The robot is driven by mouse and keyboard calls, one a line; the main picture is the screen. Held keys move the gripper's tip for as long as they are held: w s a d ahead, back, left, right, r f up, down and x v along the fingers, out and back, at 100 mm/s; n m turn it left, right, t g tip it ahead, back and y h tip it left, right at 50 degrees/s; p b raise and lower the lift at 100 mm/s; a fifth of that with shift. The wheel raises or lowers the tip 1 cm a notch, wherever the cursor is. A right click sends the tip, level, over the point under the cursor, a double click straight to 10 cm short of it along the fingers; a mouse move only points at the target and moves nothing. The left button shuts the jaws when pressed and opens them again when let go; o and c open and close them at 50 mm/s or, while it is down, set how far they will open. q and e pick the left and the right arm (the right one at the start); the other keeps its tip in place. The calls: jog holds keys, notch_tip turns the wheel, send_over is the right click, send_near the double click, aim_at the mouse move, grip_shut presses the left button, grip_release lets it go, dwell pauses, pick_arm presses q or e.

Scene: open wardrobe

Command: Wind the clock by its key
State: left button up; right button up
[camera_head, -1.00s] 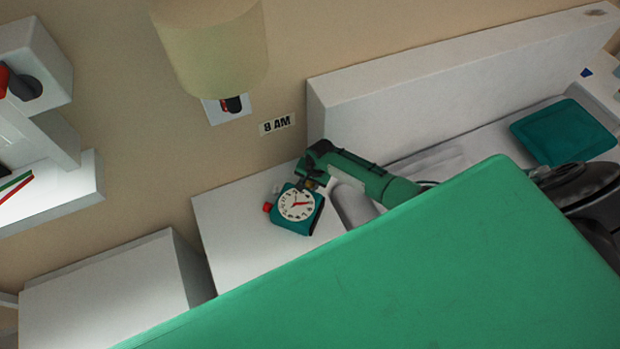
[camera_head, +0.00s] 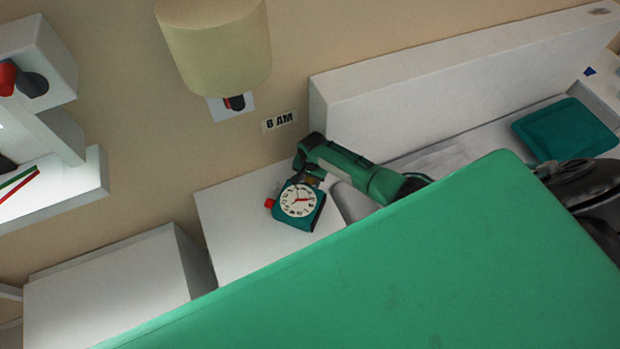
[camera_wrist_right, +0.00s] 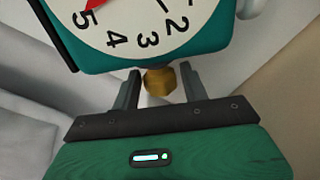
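The clock (camera_head: 298,201) is a teal box with a white dial, red hands and a red knob on its side. It stands on a white bedside surface; part of its dial also shows in the right wrist view (camera_wrist_right: 145,20). The brass key (camera_wrist_right: 160,80) sticks out from the clock's edge. My right gripper (camera_wrist_right: 160,86) has its two fingers apart on either side of the key, with a visible gap on both sides. In the head view my right gripper (camera_head: 308,180) is at the clock's upper edge, partly hidden. My left gripper is not in view.
A large green surface (camera_head: 430,260) fills the foreground. A white headboard-like panel (camera_head: 440,85) stands behind my arm. A teal tray (camera_head: 565,130) lies at right, white shelves (camera_head: 50,190) at left.

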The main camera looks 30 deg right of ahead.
aim_at(312, 179)
notch_tip(312, 179, up, 14)
jog(key=shift+s+d+f, duration=0.15)
jog(key=shift+s+d, duration=0.05)
jog(key=shift+s, duration=0.05)
dwell(0.6)
jog(key=shift+o, duration=0.2)
